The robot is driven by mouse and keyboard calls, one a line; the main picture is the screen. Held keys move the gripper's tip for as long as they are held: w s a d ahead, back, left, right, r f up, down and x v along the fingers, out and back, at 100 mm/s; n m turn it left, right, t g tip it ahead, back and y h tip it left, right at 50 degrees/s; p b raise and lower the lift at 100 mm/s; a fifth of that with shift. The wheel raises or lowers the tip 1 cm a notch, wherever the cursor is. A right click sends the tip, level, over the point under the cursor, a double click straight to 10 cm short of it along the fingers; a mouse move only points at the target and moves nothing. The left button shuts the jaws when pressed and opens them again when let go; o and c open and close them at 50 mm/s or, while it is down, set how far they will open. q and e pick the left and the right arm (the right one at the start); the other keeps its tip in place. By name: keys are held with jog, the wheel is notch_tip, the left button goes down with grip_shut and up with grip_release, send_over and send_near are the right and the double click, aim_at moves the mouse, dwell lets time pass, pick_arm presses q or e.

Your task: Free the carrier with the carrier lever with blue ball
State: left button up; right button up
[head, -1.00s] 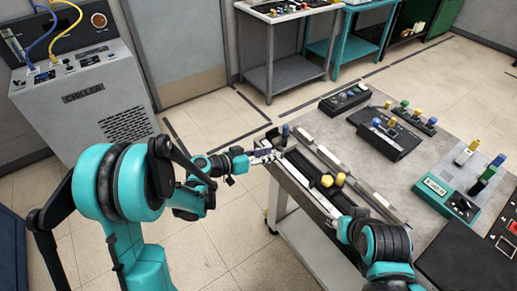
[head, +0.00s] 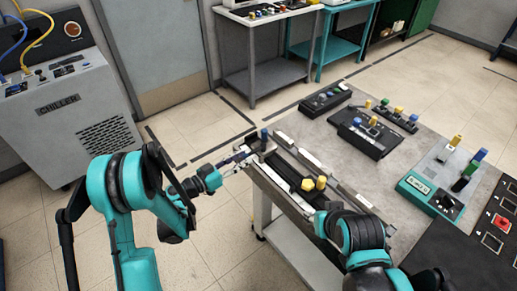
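A long dark rail (head: 290,172) with pale edges runs along the left side of the table. A dark blue-topped post (head: 264,137) stands upright at its far end; I cannot tell whether it is the carrier lever with the blue ball. Two yellow knobs (head: 315,183) sit partway along the rail. My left gripper (head: 244,153) is at the far end of the rail, just left of and below the post. Its fingers are too small to tell open from shut, or whether they touch anything. My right arm reaches over the near end of the rail; its fingers are not clearly visible.
The grey table (head: 400,160) holds dark control boxes (head: 368,135) with coloured knobs and a teal box (head: 430,199) at right. A chiller (head: 68,120) stands at left. Open floor (head: 190,130) lies between the chiller and the table.

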aim_at(261, 148)
pick_arm(q)
jog(key=b+x, duration=0.1)
jog(key=x, duration=0.6)
jog(key=shift+w+d, duration=0.15)
jog(key=shift+d, duration=0.05)
grip_shut()
